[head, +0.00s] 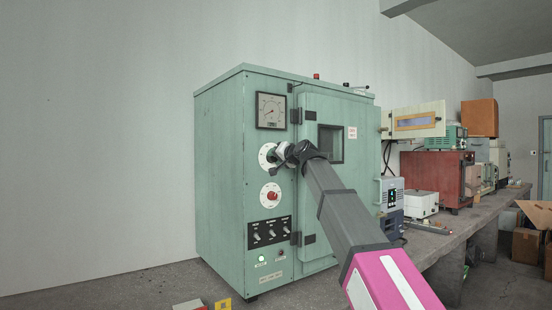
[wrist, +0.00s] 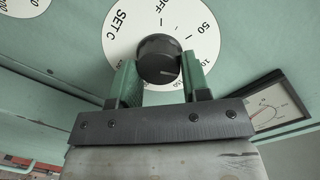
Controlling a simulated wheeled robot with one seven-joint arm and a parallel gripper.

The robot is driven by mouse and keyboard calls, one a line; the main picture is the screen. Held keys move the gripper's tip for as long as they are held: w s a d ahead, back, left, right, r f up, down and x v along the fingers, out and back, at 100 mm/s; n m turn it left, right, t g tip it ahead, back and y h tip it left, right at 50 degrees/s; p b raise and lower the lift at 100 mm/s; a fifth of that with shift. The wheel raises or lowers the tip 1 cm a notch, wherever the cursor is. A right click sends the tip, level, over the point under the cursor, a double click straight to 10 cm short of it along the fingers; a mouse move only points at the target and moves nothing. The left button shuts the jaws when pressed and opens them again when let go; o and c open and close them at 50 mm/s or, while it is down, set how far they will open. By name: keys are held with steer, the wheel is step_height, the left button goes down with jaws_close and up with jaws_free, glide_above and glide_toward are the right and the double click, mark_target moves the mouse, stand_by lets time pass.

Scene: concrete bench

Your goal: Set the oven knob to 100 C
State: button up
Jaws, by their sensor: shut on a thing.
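The oven (head: 225,170) is a tall green cabinet on the bench, with dials on its front. Its upper white dial (head: 264,160) is partly covered by my gripper (head: 287,154) in the head view. In the wrist view the dial plate (wrist: 122,40) reads SET C, OFF, 50 and further numbers partly hidden by a finger. The round black knob (wrist: 157,56) sits at its centre. My gripper (wrist: 159,70) is shut on the knob, one green finger on each side. A faint pale mark shows on the knob's lower right; I cannot tell exactly which number it points at.
A second dial with a red knob (head: 271,196) lies below, above a black switch panel (head: 269,233). The oven door (head: 350,180) is right of the dials. Other equipment, including a red cabinet (head: 428,180), stands further along the bench.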

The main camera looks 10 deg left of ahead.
stand_by(0.4)
steer(key=o, duration=0.9)
steer(key=v, duration=1)
steer(key=shift+s+d, duration=0.25)
steer(key=shift+d, duration=0.1)
